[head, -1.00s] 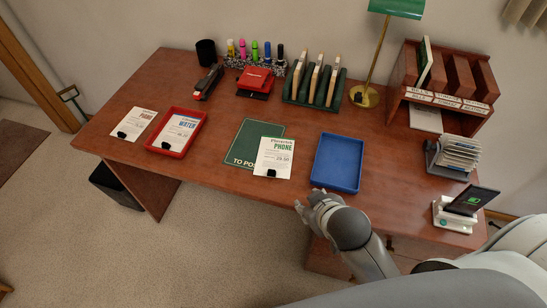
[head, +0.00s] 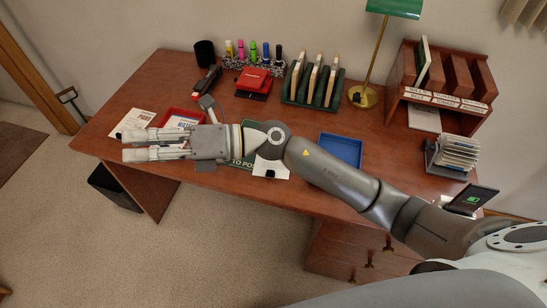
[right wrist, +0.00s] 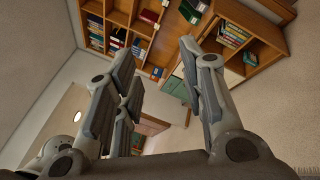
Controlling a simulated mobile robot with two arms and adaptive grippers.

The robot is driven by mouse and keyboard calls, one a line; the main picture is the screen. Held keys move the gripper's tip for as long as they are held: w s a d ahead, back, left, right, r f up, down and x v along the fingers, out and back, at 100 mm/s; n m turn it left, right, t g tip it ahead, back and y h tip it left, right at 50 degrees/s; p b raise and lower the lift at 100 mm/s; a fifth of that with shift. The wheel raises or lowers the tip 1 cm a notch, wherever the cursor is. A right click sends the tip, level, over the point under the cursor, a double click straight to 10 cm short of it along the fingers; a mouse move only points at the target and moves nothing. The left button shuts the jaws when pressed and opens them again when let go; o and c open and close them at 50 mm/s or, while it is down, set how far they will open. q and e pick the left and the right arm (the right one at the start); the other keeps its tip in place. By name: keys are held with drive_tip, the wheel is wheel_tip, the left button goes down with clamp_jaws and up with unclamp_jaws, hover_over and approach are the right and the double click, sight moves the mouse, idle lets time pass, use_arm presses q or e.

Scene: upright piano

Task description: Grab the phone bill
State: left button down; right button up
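The phone bill (head: 280,169) is a white sheet with a black clip. It lies partly over the green "TO PO..." mat (head: 240,162) on the desk. My right arm crosses above it and hides its upper part and print. My right gripper (head: 126,145) is open and empty, well left of the bill, pointing left over the desk's front left part. Its spread fingers also show in the right wrist view (right wrist: 158,95), with nothing between them. My left gripper is not in view.
Near my right gripper are another white bill (head: 130,122) and a red tray (head: 172,117) with a bill. A blue tray (head: 340,150) is right of the phone bill. Pen holder, green rack (head: 312,88), lamp and sorter stand along the back. Bookcases (right wrist: 145,25) show in the right wrist view.

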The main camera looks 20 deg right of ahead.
wheel_tip(320, 180, down, 8)
drive_tip(key=d+n+g+h, duration=0.1)
drive_tip(key=n+g+h, duration=0.2)
drive_tip(key=n+h, duration=0.4)
drive_tip(key=h, duration=1.2)
hover_over(271, 171)
drive_tip(key=f, duration=1.3)
drive_tip(key=shift+w+f+p, duration=0.3)
drive_tip(key=shift+f, duration=0.05)
drive_tip(key=f, duration=0.1)
drive_tip(key=f+p, duration=0.1)
drive_tip(key=f, duration=0.2)
drive_tip(key=shift+s+f, duration=0.3)
drive_tip(key=shift+f, duration=0.05)
drive_tip(key=shift+f+p, duration=0.3)
drive_tip(key=shift+f, duration=0.25)
clamp_jaws()
